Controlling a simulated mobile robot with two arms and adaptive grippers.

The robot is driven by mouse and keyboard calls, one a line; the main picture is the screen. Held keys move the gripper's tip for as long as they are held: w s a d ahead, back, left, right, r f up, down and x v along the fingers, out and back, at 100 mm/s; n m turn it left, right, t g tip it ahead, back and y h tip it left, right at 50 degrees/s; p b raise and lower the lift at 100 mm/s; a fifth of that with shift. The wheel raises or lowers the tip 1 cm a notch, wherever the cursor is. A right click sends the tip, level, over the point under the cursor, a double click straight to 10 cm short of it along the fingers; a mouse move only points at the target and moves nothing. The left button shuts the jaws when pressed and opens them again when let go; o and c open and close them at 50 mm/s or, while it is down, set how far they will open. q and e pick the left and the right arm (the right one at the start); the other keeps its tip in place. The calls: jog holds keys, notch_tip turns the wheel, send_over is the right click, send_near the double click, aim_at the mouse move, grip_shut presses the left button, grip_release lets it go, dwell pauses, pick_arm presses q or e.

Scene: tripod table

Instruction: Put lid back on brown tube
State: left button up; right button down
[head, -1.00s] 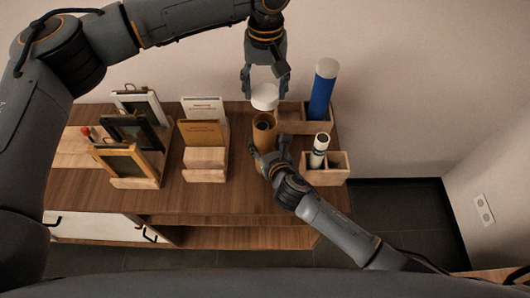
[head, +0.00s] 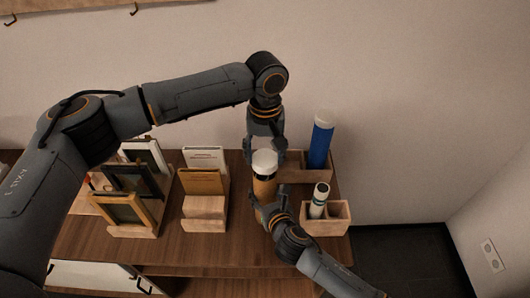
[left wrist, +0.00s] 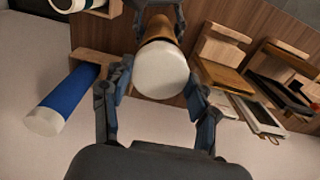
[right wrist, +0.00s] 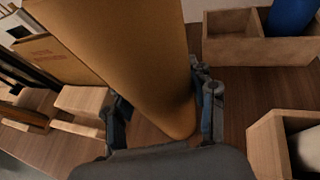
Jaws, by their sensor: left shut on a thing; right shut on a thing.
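The brown tube (head: 264,188) stands upright on the wooden table, and its brown wall fills the middle of the right wrist view (right wrist: 130,55). My right gripper (head: 267,212) is shut on its lower part, a finger on each side. The white lid (head: 264,160) sits over the tube's top, in line with it; it also shows in the left wrist view (left wrist: 161,72). A dark band shows between lid and brown wall, so I cannot tell whether it is fully seated. The tube's mouth is hidden.
A blue tube (head: 320,142) with a white end leans in a wooden box behind right. A small white tube (head: 319,200) stands in a compartment box (head: 325,226) at right. Picture frames (head: 125,208) and a booklet stand (head: 204,209) are at left. The tabletop in front is clear.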

pick_arm(q)
jog(key=shift+f, duration=0.9)
jog(key=shift+f, duration=0.6)
jog(key=o, duration=0.9)
notch_tip(320, 180, up, 12)
dwell(0.3)
